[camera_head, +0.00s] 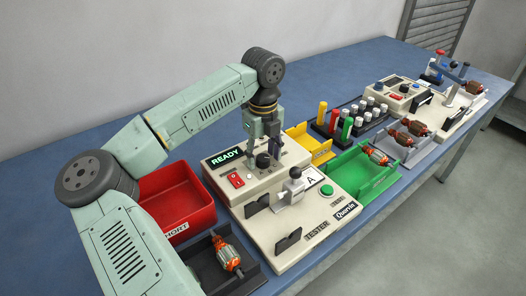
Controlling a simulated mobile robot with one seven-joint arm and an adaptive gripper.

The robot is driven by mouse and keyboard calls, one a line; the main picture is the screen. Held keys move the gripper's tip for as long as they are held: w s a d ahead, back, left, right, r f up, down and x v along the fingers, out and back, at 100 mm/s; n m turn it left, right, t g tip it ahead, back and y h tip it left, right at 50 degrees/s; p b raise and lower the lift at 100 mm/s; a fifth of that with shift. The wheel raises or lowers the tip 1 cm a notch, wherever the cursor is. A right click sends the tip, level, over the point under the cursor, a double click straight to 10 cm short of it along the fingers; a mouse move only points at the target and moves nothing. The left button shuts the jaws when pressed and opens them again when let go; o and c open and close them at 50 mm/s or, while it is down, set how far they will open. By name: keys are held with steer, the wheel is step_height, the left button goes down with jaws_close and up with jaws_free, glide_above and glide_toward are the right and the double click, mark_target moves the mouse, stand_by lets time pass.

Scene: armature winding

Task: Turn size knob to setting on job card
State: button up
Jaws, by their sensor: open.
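The cream tester (297,225) stands on the blue bench, with a lit display reading READY (226,157). A black knob (262,160) sits on its raised back panel; its pointer setting is too small to read. A white card marked A (312,179) shows on the tester, partly behind a grey clamp; I take it to be the job card. My gripper (265,150) points down right over the knob with its jaws open, one finger at each side of it. I cannot tell whether the fingers touch the knob.
A red switch (236,180) lies left of the knob. The grey clamp (292,188) stands in front. A red bin (178,198), a yellow tray (318,150) and a green tray (352,178) flank the tester. Another machine (385,98) stands at the far right.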

steer(key=shift+f, duration=0.15)
steer(key=shift+c, duration=0.2)
steer(key=c, duration=1.1)
steer(key=shift+c, duration=0.2)
